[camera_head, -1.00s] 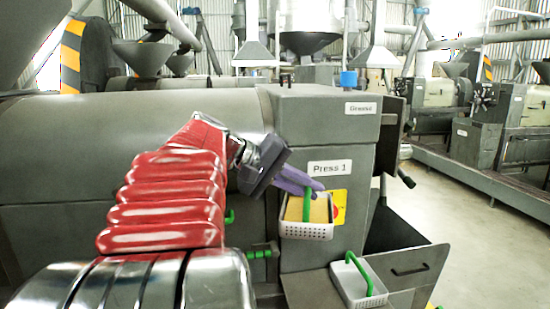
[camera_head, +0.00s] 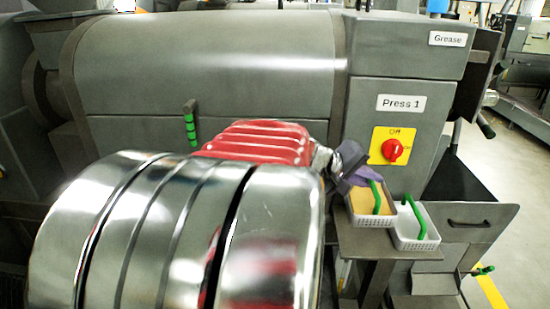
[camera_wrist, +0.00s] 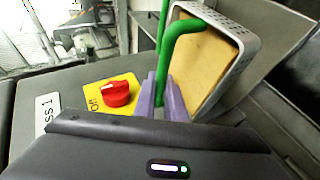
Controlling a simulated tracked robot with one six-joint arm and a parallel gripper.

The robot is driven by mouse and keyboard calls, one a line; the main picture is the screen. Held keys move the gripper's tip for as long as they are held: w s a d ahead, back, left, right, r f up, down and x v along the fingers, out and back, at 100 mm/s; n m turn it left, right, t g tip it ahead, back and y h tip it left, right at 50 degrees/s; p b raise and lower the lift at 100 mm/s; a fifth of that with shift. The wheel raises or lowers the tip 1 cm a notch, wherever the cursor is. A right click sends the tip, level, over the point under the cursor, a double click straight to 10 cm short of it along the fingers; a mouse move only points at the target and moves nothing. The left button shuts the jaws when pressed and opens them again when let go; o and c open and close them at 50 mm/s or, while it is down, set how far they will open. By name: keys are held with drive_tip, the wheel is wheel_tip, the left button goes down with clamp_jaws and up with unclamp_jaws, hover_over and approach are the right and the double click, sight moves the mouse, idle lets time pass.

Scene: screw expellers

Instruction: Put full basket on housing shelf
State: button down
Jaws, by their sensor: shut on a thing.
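The full basket (camera_head: 369,220) is a white perforated basket filled with a tan, flat-topped mass, with a green handle. In the head view it is at the left part of the housing shelf (camera_head: 362,243), a grey ledge below the Press 1 housing. I cannot tell whether it touches the shelf. My gripper (camera_head: 368,184) has purple fingers shut on the green handle; the wrist view shows the fingers (camera_wrist: 164,97) around the handle (camera_wrist: 172,55). A second white basket (camera_head: 417,238) with a green handle stands right beside it on the shelf; it looks empty.
The press housing (camera_head: 415,110) rises behind the shelf, with a red switch (camera_head: 392,150) on a yellow plate close to my gripper. A grey bin (camera_head: 480,225) with a handle is at the right. A green-handled lever (camera_head: 191,128) is on the machine's left part.

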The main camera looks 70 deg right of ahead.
sight(367, 201)
drive_tip(key=shift+f, duration=0.1)
drive_tip(key=shift+f, duration=3.25)
drive_tip(key=shift+f, duration=0.5)
drive_tip(key=c, duration=1.7)
unclamp_jaws()
drive_tip(key=shift+c, duration=0.2)
drive_tip(key=v, duration=1.3)
drive_tip(key=shift+w+a, duration=0.25)
drive_tip(key=shift+r, duration=0.1)
